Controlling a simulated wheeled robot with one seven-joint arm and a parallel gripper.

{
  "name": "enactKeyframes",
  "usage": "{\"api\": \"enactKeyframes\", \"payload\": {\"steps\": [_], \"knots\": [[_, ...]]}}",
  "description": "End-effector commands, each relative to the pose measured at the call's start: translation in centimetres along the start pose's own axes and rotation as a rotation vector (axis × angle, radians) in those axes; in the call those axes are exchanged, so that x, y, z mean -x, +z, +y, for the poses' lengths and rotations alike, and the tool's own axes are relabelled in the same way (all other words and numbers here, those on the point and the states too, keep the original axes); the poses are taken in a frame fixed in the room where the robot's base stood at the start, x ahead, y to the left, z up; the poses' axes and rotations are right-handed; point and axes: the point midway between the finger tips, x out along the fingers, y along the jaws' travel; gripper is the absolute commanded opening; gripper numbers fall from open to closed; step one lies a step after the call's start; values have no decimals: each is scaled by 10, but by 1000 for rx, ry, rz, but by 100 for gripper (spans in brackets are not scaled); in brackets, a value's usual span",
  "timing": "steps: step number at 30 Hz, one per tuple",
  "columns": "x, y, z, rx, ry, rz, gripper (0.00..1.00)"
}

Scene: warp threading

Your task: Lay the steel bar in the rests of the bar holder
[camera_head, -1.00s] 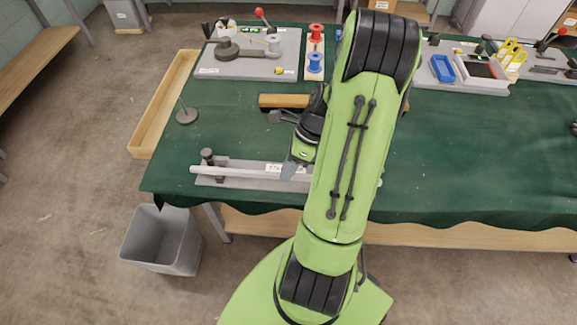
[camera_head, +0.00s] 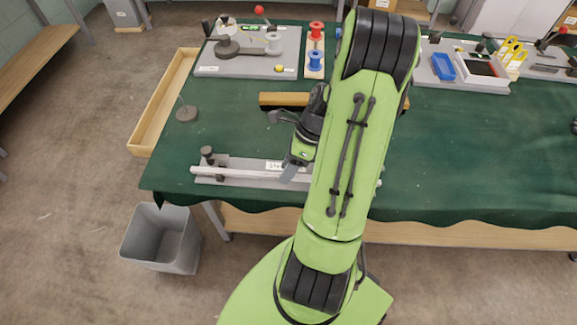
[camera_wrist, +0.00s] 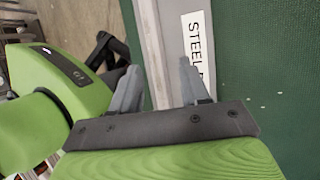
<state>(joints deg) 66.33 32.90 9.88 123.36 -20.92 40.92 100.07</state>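The steel bar (camera_head: 235,174) is a long pale rod lying lengthwise along the grey bar holder (camera_head: 222,182) at the table's front left. Its left end is by the holder's dark-knobbed post. My arm hides its right part. My gripper (camera_head: 291,170) points down at the bar from behind my arm. In the wrist view my gripper's two grey fingers (camera_wrist: 160,88) stand apart, with the bar (camera_wrist: 151,45) running between them. A gap shows on the right finger's side, beside the holder's white label. The contact in the rests is too small to tell.
A wooden block (camera_head: 284,99) lies behind the holder. A grey bin (camera_head: 163,240) is on the floor below. Green cloth is clear to the right.

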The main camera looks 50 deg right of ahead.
Motion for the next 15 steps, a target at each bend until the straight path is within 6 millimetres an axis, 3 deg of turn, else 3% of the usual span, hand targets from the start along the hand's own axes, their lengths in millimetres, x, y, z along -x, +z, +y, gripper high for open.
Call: {"api": "enactKeyframes", "payload": {"steps": [8, 15], "knots": [[7, 0, 0, -3, -2, 1, 45], [71, 1, 0, -4, -5, 1, 45]]}}
